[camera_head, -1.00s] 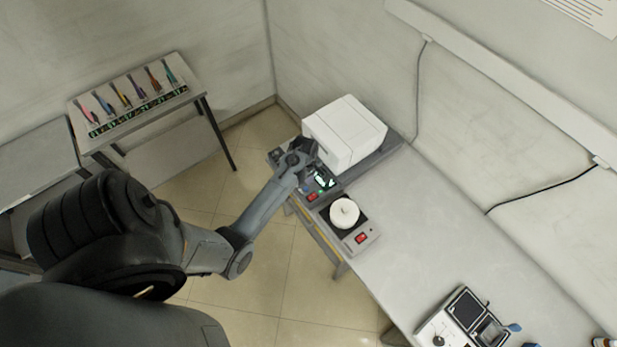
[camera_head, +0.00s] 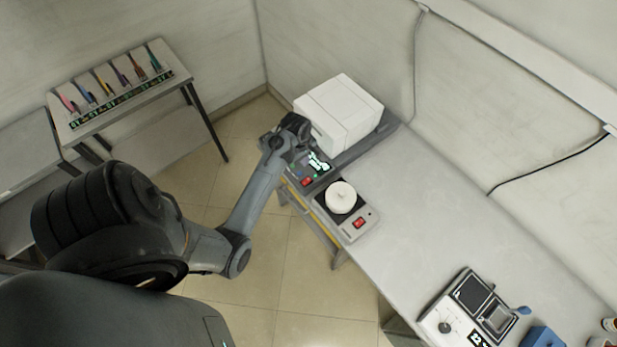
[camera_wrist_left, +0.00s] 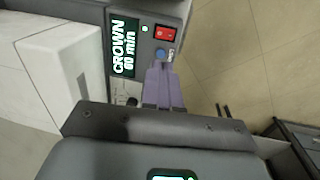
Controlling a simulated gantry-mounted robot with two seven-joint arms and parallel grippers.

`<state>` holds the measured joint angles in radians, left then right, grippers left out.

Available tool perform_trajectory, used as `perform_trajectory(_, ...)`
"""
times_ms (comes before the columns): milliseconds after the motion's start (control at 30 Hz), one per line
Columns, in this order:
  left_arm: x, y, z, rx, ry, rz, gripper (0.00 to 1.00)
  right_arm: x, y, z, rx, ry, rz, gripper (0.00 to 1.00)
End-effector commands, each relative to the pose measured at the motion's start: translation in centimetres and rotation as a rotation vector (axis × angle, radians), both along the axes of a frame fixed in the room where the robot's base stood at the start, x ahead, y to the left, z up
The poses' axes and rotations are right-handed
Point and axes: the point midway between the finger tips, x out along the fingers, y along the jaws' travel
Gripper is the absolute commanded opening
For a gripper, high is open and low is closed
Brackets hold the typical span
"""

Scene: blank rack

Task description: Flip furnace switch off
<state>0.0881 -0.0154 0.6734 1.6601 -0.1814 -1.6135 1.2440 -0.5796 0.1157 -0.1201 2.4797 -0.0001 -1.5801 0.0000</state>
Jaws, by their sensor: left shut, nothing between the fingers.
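The furnace (camera_head: 340,112) is a white box on a dark base at the back end of the bench. Its control panel has a lit display (camera_head: 317,161), which reads "CROWN 60 min" in the left wrist view (camera_wrist_left: 124,47). A red rocker switch (camera_head: 306,182) sits at the panel's end and shows in the left wrist view (camera_wrist_left: 165,33), beside a green light and above a blue button (camera_wrist_left: 160,53). My left gripper (camera_head: 292,130) is over the panel's far end. In the wrist view its purple fingers (camera_wrist_left: 161,72) are together and empty, tips near the blue button, apart from the switch.
A hotplate with a white round lid (camera_head: 341,195) and its own red switch (camera_head: 358,223) stands in front of the furnace panel. A device with trays (camera_head: 470,308) is at lower right. A side table (camera_head: 120,90) holds several coloured tools. The middle bench is clear.

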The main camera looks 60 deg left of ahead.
Motion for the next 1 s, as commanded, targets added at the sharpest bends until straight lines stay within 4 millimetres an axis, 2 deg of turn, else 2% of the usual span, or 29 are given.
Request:
perform_trajectory(200, 0.0, 0.0, -0.1, 0.000, 0.000, 0.000, 0.00, 0.0, 0.0, 0.1, 0.001, -0.001, -0.001, 0.00)
perform_trajectory(367, 0.1, 0.0, -1.0, 0.000, 0.002, -0.001, 0.00, 0.0, 0.0, 0.1, 0.001, -0.001, -0.001, 0.00)
perform_trajectory(533, 0.3, 0.1, -3.2, 0.000, 0.003, -0.001, 0.00, 0.0, 0.0, 0.2, -0.002, 0.000, 0.002, 0.00)
perform_trajectory(800, 1.0, 0.2, -8.4, -0.001, 0.004, -0.001, 0.00, 0.0, -0.2, 0.1, -0.009, 0.000, 0.006, 0.00)
perform_trajectory(1000, 1.4, 0.3, -11.4, 0.001, 0.002, -0.001, 0.00, 0.0, -0.2, 0.0, -0.008, 0.000, 0.006, 0.00)
